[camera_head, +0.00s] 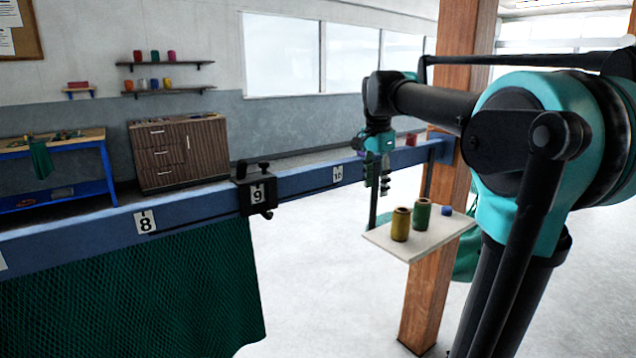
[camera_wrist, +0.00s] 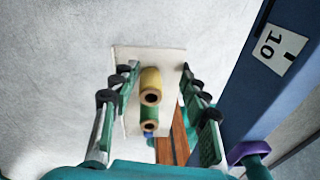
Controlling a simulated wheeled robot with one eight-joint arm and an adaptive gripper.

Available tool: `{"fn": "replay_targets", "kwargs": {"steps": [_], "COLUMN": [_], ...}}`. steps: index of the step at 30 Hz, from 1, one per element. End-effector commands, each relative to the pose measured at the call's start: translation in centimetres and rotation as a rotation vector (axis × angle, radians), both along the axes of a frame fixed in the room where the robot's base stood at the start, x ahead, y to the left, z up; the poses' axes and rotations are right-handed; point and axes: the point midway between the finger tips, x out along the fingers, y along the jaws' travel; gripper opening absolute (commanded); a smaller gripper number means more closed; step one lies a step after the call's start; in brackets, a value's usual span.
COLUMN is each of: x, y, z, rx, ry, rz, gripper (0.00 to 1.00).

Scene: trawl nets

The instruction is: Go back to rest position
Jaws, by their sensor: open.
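My gripper (camera_head: 384,180) hangs at the end of my arm, beside the blue beam and behind the small white shelf. In the wrist view my gripper (camera_wrist: 160,140) is open, its fingers wide apart with nothing between them. Below and beyond the fingers, the white shelf (camera_head: 405,250) holds a yellow spool (camera_head: 401,224), a green spool (camera_head: 422,213) and a small blue item (camera_head: 446,210). The yellow spool (camera_wrist: 150,85) and green spool (camera_wrist: 149,116) show between the fingers in the wrist view, apart from them.
The blue beam (camera_head: 200,203) carries number plates and a black clamp (camera_head: 257,190). A green net (camera_head: 140,290) hangs from it. A wooden post (camera_head: 435,280) stands beside the shelf. A purple item (camera_wrist: 248,152) is near the beam in the wrist view. A workbench (camera_head: 50,140) and cabinet (camera_head: 178,153) stand behind.

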Motion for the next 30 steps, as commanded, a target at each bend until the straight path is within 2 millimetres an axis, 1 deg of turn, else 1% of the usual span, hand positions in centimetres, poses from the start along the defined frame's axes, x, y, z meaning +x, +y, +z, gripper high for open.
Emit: {"fn": "replay_targets", "kwargs": {"steps": [1, 2, 3, 5, 6, 8, 9, 11, 12, 14, 15, 18, 21, 24, 27, 30], "x": [-0.9, -1.4, -2.2, -3.5, -4.5, -6.1, -7.3, -9.3, -10.7, -12.9, -14.4, -17.7, -20.3, -21.9, -22.5, -22.6], "y": [-0.4, -0.6, -0.8, -1.1, -1.4, -1.7, -1.9, -2.2, -2.4, -2.7, -2.8, -3.0, -3.2, -3.2, -3.2, -3.2], "z": [-2.6, -4.0, -6.0, -8.9, -10.9, -13.7, -15.7, -18.5, -20.4, -23.0, -24.7, -28.1, -30.5, -31.8, -32.3, -32.4], "rx": [-0.004, -0.007, -0.012, -0.021, -0.03, -0.044, -0.055, -0.073, -0.086, -0.107, -0.121, -0.158, -0.187, -0.206, -0.214, -0.215], "ry": [-0.013, -0.02, -0.031, -0.048, -0.06, -0.077, -0.089, -0.106, -0.118, -0.135, -0.145, -0.167, -0.182, -0.19, -0.194, -0.194], "rz": [0.066, 0.111, 0.173, 0.264, 0.324, 0.415, 0.475, 0.565, 0.624, 0.71, 0.766, 0.886, 0.973, 1.027, 1.05, 1.054], "gripper": [0.45, 0.45, 0.45, 0.45, 0.45, 0.45, 0.45, 0.45, 0.45, 0.45, 0.45, 0.45, 0.45, 0.45, 0.45, 0.45]}}
